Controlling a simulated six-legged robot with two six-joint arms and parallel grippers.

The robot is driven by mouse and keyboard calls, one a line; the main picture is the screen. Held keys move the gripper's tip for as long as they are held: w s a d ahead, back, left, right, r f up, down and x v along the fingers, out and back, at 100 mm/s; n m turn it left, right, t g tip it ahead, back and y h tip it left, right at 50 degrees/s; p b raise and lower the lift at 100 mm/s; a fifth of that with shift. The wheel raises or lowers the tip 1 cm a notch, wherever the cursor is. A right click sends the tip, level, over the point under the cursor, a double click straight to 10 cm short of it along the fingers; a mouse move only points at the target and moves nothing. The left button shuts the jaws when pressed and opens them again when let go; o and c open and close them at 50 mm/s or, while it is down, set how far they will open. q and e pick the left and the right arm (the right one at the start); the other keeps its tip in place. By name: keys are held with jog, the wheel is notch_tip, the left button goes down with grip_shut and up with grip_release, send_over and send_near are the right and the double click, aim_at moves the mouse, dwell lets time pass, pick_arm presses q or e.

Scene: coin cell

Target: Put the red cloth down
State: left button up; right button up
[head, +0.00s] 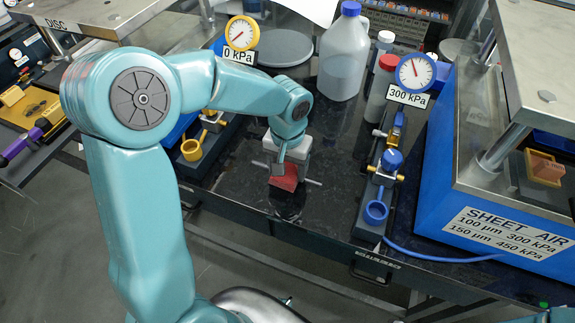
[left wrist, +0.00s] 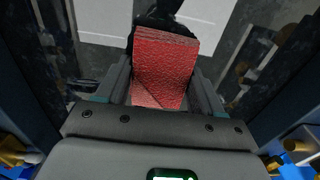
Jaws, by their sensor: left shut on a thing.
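The red cloth (head: 284,178) is a small folded pad, seen in the head view below my left gripper (head: 283,168). My left gripper is shut on it, over the dark bench top near its front edge. In the left wrist view the red cloth (left wrist: 165,65) stands between the two fingers, with a fold line near its lower end. I cannot tell whether its lower edge touches the bench. My right gripper is not in view.
To the right stand a gauge marked 300 kPa (head: 415,73) with a blue-handled valve and a blue press (head: 500,200). A white jug (head: 343,55) stands behind. A gauge marked 0 kPa (head: 241,33) is at left. Dark bench top (head: 335,165) is bare beside the cloth.

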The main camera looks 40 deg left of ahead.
aim_at(288, 169)
pick_arm(q)
jog(key=shift+f, duration=0.2)
jog(key=o, duration=0.8)
jog(key=shift+r, duration=0.1)
jog(key=shift+o, duration=0.7)
jog(key=shift+w, duration=0.15)
jog(key=shift+r, duration=0.1)
notch_tip(288, 169, up, 12)
jog(key=shift+p, duration=0.3)
jog(key=shift+s, duration=0.2)
